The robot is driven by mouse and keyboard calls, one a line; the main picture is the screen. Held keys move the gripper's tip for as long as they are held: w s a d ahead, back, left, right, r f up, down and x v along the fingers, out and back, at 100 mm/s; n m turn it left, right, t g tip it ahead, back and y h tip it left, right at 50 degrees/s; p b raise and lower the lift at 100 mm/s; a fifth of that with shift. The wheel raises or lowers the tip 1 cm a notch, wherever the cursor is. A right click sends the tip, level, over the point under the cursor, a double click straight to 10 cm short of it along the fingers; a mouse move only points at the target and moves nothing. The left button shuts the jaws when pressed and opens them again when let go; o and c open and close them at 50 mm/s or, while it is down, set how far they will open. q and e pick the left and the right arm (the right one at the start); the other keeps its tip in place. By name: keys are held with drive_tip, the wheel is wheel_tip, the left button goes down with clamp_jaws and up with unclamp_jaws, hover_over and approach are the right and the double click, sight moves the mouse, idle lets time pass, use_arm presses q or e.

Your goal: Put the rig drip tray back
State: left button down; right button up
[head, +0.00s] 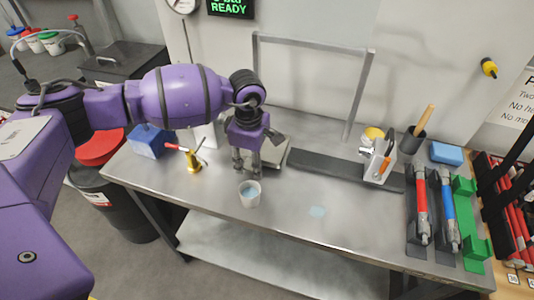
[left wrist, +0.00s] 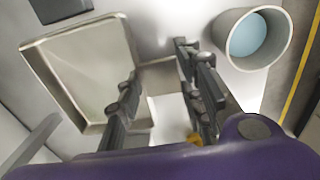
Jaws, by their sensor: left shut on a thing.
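The drip tray, a shallow metal tray with a raised rim, is at the steel bench's left half in the head view (head: 277,152), partly hidden by my left gripper. It fills the upper left of the left wrist view (left wrist: 85,65). My left gripper (head: 247,170) points down at the tray's near left side. In the left wrist view its fingers (left wrist: 156,66) are on either side of a pale metal part at the tray's edge, shut on it. Whether the tray touches the bench is hard to tell. My right gripper is not in view.
A cup with blue contents (head: 250,197) stands close in front of the gripper. A metal frame (head: 368,90) with a dark base strip (head: 345,170) stands behind. A yellow stand (head: 193,161) and blue box (head: 150,140) are left. The bench's front middle is mostly clear.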

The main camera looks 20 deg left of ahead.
use_arm(q)
drive_tip(key=shift+f, duration=0.7)
drive_tip(key=shift+f, duration=0.1)
drive_tip(key=c, duration=1.2)
unclamp_jaws()
wheel_tip(320, 180, up, 12)
drive_tip(key=shift+s+b, duration=0.15)
drive_tip(key=shift+b, duration=0.25)
